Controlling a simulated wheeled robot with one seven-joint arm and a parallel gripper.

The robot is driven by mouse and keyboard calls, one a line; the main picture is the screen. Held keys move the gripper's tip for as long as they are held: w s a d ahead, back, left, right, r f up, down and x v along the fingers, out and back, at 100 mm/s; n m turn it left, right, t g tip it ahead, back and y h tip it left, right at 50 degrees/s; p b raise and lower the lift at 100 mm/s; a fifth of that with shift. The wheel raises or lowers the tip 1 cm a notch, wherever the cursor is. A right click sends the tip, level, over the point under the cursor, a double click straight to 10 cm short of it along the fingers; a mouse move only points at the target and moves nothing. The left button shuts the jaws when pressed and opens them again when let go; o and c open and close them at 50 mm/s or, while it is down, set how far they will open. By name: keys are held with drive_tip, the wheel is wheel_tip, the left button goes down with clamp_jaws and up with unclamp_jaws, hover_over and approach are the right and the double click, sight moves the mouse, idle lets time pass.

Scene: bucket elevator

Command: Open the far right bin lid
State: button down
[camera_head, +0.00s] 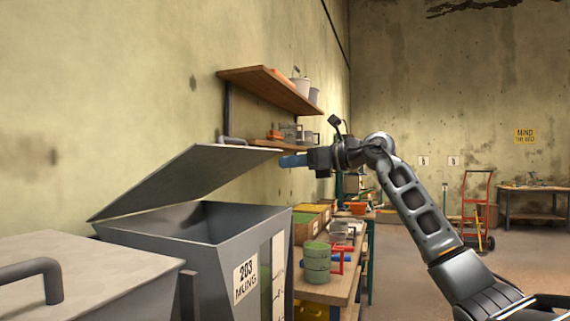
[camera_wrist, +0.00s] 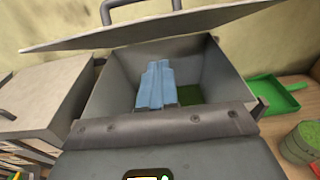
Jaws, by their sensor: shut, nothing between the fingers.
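The grey bin labelled 203 MUNG (camera_head: 213,262) has its flat lid (camera_head: 185,180) tilted up, its right edge raised well above the rim. The lid's handle (camera_head: 232,140) is on top. My gripper (camera_head: 292,160) is at the lid's raised right edge, with its blue fingers shut and empty. Whether they touch the lid is unclear. In the wrist view, the fingers (camera_wrist: 155,87) appear over the bin's open mouth, below the lid (camera_wrist: 160,28). Green contents (camera_wrist: 190,95) show inside the bin, partly hidden by the fingers.
A second grey bin with a closed lid (camera_head: 80,275) stands at the near left. A wall shelf (camera_head: 270,88) hangs beyond the raised lid. A wooden bench (camera_head: 335,290) with a green bucket (camera_head: 316,262) is right of the bin. Open floor lies further right.

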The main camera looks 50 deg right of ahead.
drive_tip(key=p+x, duration=0.1)
drive_tip(key=x, duration=0.6)
drive_tip(key=shift+w, duration=0.45)
drive_tip(key=shift+a, duration=0.15)
